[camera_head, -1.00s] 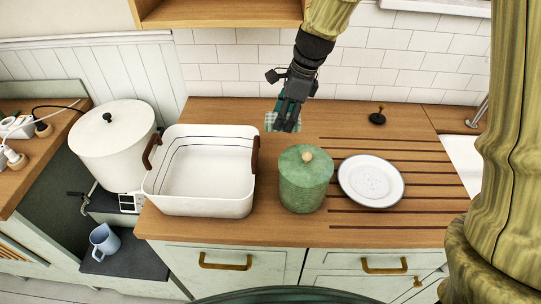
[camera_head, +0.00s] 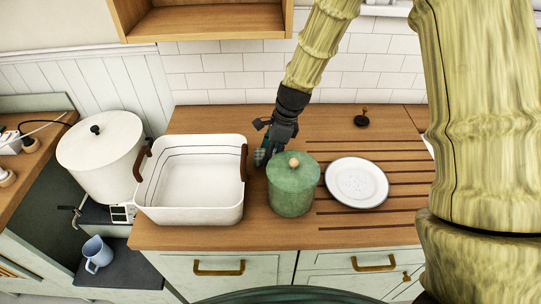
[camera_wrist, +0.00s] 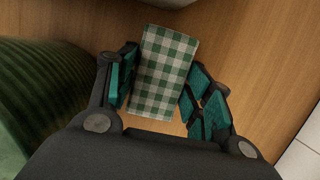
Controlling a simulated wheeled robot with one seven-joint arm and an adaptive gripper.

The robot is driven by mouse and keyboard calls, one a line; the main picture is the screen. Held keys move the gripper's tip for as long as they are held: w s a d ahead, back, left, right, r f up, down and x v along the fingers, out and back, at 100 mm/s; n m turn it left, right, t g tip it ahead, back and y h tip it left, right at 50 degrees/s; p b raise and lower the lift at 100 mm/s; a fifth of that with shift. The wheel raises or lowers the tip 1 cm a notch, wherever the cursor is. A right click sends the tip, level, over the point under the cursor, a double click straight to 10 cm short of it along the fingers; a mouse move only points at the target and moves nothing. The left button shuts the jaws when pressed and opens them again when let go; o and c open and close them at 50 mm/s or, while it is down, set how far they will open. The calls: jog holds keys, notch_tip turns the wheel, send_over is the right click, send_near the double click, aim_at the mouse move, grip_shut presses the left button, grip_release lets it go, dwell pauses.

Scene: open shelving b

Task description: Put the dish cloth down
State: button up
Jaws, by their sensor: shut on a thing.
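The dish cloth (camera_wrist: 163,75) is a small folded green-and-white checked cloth between my fingers in the wrist view. My gripper (camera_wrist: 158,78) is shut on it. In the head view my gripper (camera_head: 264,154) is low over the wooden counter (camera_head: 215,120), behind and left of the green canister (camera_head: 293,187) and right of the white basket (camera_head: 190,215). The cloth is mostly hidden there by my fingers. The wrist view shows bare wood beneath the cloth; I cannot tell whether the cloth touches it.
The ribbed green canister (camera_wrist: 45,85) is close at the left in the wrist view. A white plate (camera_head: 357,183) lies on the grooved counter at the right. A black-based stopper (camera_head: 361,121) stands behind it. The tiled wall (camera_head: 225,72) bounds the back.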

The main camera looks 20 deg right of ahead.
jog(key=shift+f, duration=1.2)
jog(key=shift+f, duration=0.1)
jog(key=o, duration=1)
